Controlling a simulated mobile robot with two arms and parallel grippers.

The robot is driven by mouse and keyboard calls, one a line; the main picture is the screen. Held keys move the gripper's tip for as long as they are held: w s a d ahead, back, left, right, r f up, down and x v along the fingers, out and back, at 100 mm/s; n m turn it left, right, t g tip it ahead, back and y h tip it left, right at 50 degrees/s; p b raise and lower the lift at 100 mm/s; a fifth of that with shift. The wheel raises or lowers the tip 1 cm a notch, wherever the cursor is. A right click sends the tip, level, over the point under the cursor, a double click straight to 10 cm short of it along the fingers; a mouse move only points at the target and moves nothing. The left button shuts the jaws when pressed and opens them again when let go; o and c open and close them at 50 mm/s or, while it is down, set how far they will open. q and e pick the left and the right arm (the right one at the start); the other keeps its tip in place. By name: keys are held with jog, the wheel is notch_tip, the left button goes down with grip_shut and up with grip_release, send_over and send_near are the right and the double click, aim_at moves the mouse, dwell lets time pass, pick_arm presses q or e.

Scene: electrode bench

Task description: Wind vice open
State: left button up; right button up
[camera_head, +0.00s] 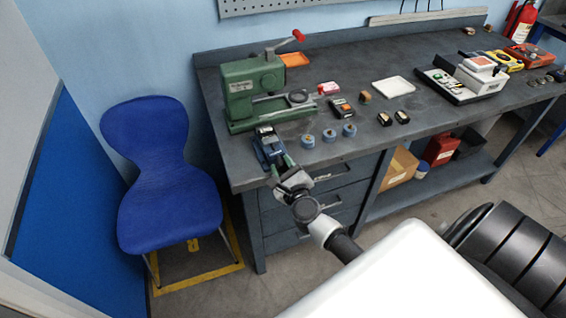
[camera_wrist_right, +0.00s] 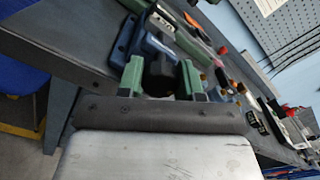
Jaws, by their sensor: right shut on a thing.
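The small blue vice (camera_head: 267,144) stands at the front left edge of the bench. In the right wrist view its blue body (camera_wrist_right: 163,35) lies just past my fingers. My right gripper (camera_head: 281,166) reaches it from the front; in the right wrist view the green-padded fingers (camera_wrist_right: 160,80) are on both sides of a dark handle part (camera_wrist_right: 158,72) of the vice and shut on it. The handle's far end and the jaw gap are hard to make out. My left gripper is not in view.
A green machine (camera_head: 252,88) with a red-knobbed lever stands behind the vice. Several blue round pieces (camera_head: 329,135) sit right of it. A white tray (camera_head: 393,87) lies farther right. A blue chair (camera_head: 165,180) stands left of the bench (camera_head: 420,118).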

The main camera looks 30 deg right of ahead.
jog(key=n+p, duration=0.1)
jog(key=n, duration=0.2)
jog(key=shift+r+n, duration=0.1)
jog(key=shift+n, duration=0.3)
jog(key=n+p, duration=0.1)
jog(key=n, duration=0.2)
jog(key=shift+n+p, duration=0.3)
jog(key=shift+p, duration=0.1)
jog(key=n+p, duration=0.1)
jog(key=n, duration=0.3)
jog(key=shift+n+p, duration=0.55)
jog(key=shift+n, duration=0.75)
jog(key=o, duration=0.9)
jog(key=b+v, duration=0.1)
jog(key=v, duration=1)
jog(key=shift+b, duration=0.35)
